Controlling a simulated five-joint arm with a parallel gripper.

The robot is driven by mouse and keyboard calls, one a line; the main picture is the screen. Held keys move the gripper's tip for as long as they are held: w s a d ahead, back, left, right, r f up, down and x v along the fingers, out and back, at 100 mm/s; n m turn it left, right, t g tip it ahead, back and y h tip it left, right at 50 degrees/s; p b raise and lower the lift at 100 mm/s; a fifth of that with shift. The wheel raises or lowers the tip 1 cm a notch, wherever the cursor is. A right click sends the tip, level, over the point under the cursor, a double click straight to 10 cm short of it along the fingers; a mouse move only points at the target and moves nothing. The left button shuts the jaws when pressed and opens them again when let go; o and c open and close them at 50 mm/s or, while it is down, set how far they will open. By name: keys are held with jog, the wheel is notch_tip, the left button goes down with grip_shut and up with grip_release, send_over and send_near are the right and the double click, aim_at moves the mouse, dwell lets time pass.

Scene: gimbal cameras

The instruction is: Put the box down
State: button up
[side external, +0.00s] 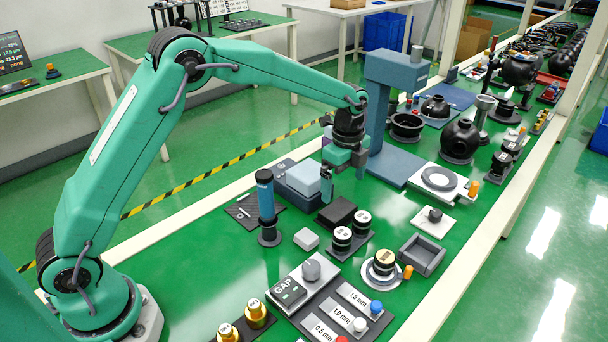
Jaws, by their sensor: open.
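My gripper (343,178) hangs from the arm above the middle of the bench, its fingers pointing down and apart. I see nothing held between them. A blue-grey box-shaped unit (303,177) stands left of the gripper. I cannot tell which of these the task means by the box. The exact gap between the fingertips and the bench is unclear.
A tall blue-grey column stand (378,120) rises right behind my gripper. Black-and-white round parts (342,238) sit close in front. An empty grey tray (422,256) lies at right. Green bench shows between items.

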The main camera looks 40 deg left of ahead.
notch_tip(320, 180, up, 4)
jog(key=shift+r, duration=0.1)
dwell(0.7)
jog(key=s+a+r+n+t, duration=0.1)
jog(key=s+a+r+n, duration=0.2)
jog(key=s+r+n, duration=0.4)
jog(key=s+a+r+n+t, duration=0.2)
jog(key=s+a+r, duration=0.1)
jog(key=s+r, duration=0.4)
jog(key=s+a+f+n+t, duration=0.1)
jog(key=s+n, duration=0.3)
jog(key=s, duration=0.4)
jog(key=s+a+f+n+t, duration=0.1)
jog(key=s+a+f+n, duration=0.1)
jog(key=s+n, duration=0.3)
jog(key=shift+s+t, duration=0.3)
jog(key=shift+s, duration=1.9)
